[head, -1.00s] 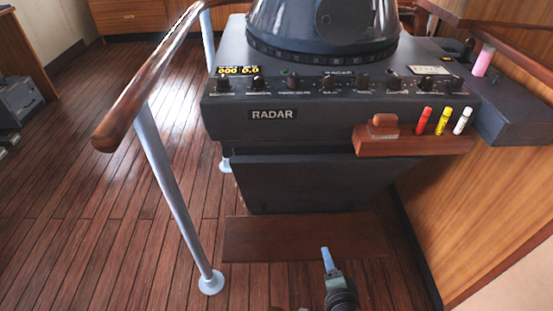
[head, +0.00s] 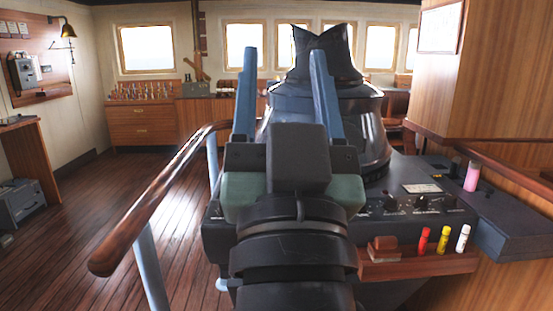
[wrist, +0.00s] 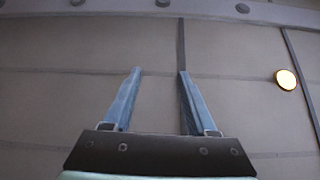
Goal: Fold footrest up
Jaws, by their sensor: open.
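My gripper (head: 284,55) is raised in front of the radar console and points upward. Its two blue fingers are spread apart with nothing between them. In the wrist view my gripper (wrist: 160,72) is also open and empty, facing grey panels. The dark radar console (head: 412,205) stands behind my arm, which hides much of its front panel. The footrest does not show in either current view; the console's foot lies below the head picture.
A wooden handrail (head: 150,215) on pale posts runs along the left of the console. A wooden holder (head: 420,264) with red, yellow and white markers juts from the console's front right. A wood-panelled wall (head: 510,70) is close on the right. Open floor (head: 110,200) lies at left.

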